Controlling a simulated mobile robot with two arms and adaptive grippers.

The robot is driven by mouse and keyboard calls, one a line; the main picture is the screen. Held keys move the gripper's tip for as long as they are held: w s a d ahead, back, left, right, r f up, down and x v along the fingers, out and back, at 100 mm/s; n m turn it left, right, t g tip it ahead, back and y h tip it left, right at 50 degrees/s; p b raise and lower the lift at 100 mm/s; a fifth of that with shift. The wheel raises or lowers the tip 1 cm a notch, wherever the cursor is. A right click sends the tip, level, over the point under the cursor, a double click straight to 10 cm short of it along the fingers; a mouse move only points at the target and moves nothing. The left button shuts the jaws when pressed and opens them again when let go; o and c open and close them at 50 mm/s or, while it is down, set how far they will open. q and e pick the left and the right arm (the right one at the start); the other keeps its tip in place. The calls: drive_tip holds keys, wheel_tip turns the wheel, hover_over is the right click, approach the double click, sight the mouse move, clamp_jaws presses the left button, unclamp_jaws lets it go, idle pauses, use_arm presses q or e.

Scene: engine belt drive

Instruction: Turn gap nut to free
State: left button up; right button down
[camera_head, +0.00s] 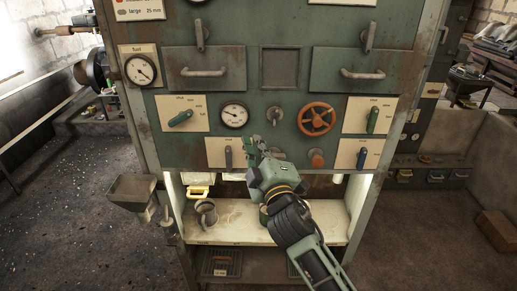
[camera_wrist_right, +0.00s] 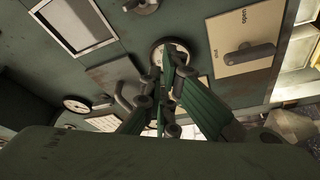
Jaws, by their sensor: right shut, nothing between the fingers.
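I cannot tell for sure which fitting is the gap nut. No label that I can read names it. My right gripper (camera_head: 256,147) is shut and empty in front of the green panel, just right of a cream plate with a grey lever (camera_head: 228,157). Whether the fingertips touch the panel cannot be told. My left gripper is not in view.
A lit shelf (camera_head: 235,232) below holds a grey cup-like part (camera_head: 206,212). A hopper (camera_head: 135,189) juts out at left.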

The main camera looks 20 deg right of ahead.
sight(262, 126)
drive_tip(key=w+n, duration=0.1)
drive_tip(key=w, duration=0.2)
drive_tip(key=w+r+n, duration=0.1)
drive_tip(key=w+n, duration=0.1)
drive_tip(key=w, duration=0.1)
drive_tip(key=w+n+g, duration=0.1)
drive_tip(key=w, duration=0.2)
drive_tip(key=shift+a+r+y+b, duration=0.15)
drive_tip(key=shift+a+y+b, duration=0.15)
use_arm(q)
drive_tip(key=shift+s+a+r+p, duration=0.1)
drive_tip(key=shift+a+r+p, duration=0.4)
drive_tip(key=shift+p, duration=0.35)
use_arm(e)
drive_tip(key=d, duration=0.1)
drive_tip(key=s+d, duration=0.1)
drive_tip(key=d, duration=0.2)
drive_tip(key=shift+s+f, duration=0.15)
drive_tip(key=shift+f, duration=0.25)
drive_tip(key=shift+a, duration=0.1)
